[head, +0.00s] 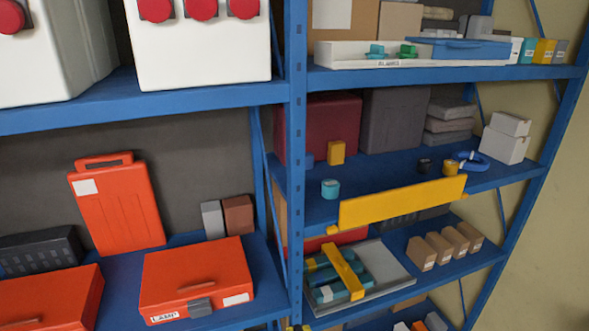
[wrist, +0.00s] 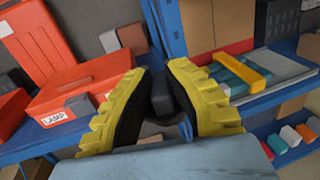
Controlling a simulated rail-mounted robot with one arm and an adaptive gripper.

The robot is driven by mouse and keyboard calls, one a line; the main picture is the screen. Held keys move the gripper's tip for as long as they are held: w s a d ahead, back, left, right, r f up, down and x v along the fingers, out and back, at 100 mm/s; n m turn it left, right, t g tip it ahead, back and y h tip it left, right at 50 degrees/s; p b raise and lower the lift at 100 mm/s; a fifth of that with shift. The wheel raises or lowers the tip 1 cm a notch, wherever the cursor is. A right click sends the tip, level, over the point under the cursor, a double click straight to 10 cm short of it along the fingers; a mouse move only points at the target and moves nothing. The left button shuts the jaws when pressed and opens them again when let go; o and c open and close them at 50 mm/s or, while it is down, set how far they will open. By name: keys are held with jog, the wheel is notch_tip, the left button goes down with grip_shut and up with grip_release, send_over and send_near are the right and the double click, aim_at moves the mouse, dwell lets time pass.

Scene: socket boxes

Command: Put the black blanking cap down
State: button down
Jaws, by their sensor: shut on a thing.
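My gripper (wrist: 164,80) shows in the wrist view as two yellow ribbed fingers with dark inner pads. It is shut on a small dark piece (wrist: 161,100), which fits the black blanking cap. The fingers hide much of the piece, so its full shape and tilt cannot be told. The held piece appears in front of the blue rack, near its upright. I do not see my gripper in the head view.
In the head view, a white tray (head: 345,60) with teal and green pieces stands on the upper right shelf. An orange case labelled LAMP (head: 195,275) lies lower left. A yellow plate (head: 400,203) fronts the middle shelf. A blue upright (head: 297,150) divides the rack.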

jog(key=s+f+m+h, duration=0.1)
jog(key=s+f+h, duration=0.1)
jog(key=s+f, duration=0.7)
jog(key=shift+s+a+f+m+h, duration=0.25)
jog(key=shift+s+a+m+h, duration=0.1)
jog(key=shift+s, duration=0.45)
